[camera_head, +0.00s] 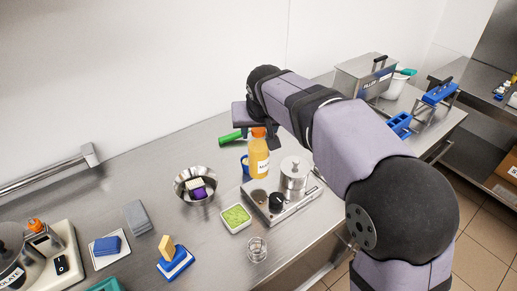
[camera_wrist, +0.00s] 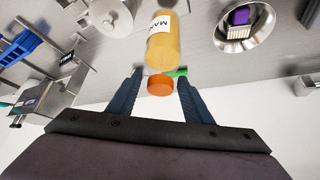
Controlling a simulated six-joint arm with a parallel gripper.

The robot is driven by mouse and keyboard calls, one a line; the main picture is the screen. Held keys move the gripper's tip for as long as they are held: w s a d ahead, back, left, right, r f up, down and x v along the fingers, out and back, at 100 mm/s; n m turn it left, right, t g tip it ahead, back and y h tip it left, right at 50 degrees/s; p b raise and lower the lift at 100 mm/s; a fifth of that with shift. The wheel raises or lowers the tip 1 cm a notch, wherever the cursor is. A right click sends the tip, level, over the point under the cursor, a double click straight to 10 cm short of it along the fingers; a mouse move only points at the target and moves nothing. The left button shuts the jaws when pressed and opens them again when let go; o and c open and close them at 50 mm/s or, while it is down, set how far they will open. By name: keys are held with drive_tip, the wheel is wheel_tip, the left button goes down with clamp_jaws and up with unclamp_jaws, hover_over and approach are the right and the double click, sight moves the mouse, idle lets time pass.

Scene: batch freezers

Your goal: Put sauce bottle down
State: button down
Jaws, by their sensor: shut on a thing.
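The sauce bottle (camera_head: 259,160) is yellow with an orange cap and a white label, and it stands upright in the head view. It also shows in the wrist view (camera_wrist: 164,52), with its orange cap between the two dark fingers. My gripper (camera_wrist: 160,90) is shut on the bottle near its cap. In the head view, my gripper (camera_head: 259,128) is mostly hidden by my wrist. The bottle is just behind the hotplate with the pot (camera_head: 294,172). I cannot tell whether its base touches the table.
A blue mug (camera_head: 245,164) is close at the bottle's left, and a green object (camera_head: 231,137) lies behind it. The metal table (camera_head: 140,180) has clear patches between items.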

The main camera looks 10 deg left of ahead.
drive_tip(key=shift+f+p, duration=0.45)
drive_tip(key=shift+f, duration=2.2)
drive_tip(key=c, duration=0.9)
unclamp_jaws()
drive_tip(key=shift+r, duration=0.2)
drive_tip(key=b+v, duration=0.2)
drive_tip(key=v, duration=1)
drive_tip(key=shift+b, duration=0.3)
